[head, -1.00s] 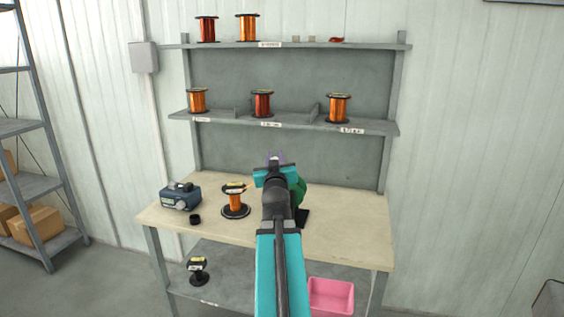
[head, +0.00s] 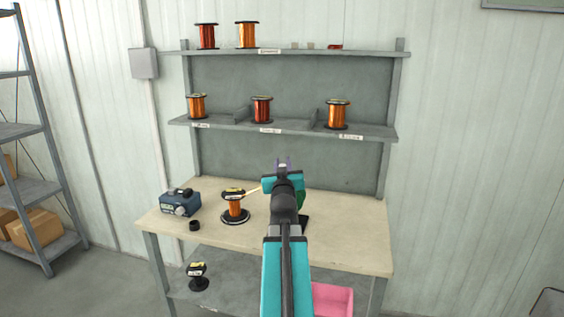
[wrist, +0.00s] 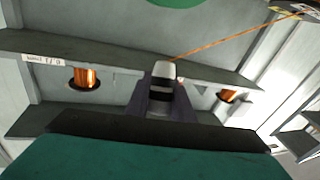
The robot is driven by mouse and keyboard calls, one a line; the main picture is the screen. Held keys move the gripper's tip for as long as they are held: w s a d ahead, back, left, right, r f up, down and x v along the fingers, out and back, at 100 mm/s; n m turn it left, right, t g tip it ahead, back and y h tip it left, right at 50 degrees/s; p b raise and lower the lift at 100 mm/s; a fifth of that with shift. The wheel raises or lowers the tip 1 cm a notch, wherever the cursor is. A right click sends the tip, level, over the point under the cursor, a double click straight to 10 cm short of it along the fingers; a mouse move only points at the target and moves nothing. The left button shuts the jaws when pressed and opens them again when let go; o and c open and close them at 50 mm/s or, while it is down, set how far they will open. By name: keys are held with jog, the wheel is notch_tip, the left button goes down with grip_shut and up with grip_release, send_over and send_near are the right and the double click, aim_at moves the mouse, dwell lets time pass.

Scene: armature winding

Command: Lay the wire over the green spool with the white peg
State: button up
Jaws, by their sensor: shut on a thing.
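My gripper (wrist: 162,95) is shut on the white peg (wrist: 164,70), which has a dark band and stands between the fingers in the wrist view. My gripper also shows above the bench in the head view (head: 284,166). The orange wire (wrist: 235,38) runs taut from the peg to the upper right. In the head view the wire (head: 254,189) leads from the supply spool (head: 235,207) towards my gripper. The green spool (head: 301,200) is mostly hidden behind my arm. Only its edge shows at the top of the wrist view (wrist: 188,2).
A blue device (head: 180,203) and a small black ring (head: 194,225) stand on the left of the bench (head: 350,235). The shelves (head: 300,129) behind hold copper spools. A pink bin (head: 333,300) is below. The bench's right side is clear.

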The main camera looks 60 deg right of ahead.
jog(key=shift+w+d+f+p, duration=0.15)
jog(key=shift+d+p, duration=0.3)
jog(key=shift+p, duration=0.15)
jog(key=shift+w+d+f+p, duration=0.1)
jog(key=shift+w+d+p, duration=0.05)
jog(key=shift+d+p, duration=0.4)
jog(key=shift+w+d+f+p, duration=0.15)
jog(key=shift+d+p, duration=0.25)
jog(key=shift+p, duration=0.25)
jog(key=shift+w+d+f+p, duration=0.2)
jog(key=shift+d+f+p, duration=0.15)
jog(key=shift+d+p, duration=0.2)
jog(key=shift+w+d+f+p, duration=0.15)
jog(key=shift+d+f+p, duration=0.25)
jog(key=shift+d, duration=0.15)
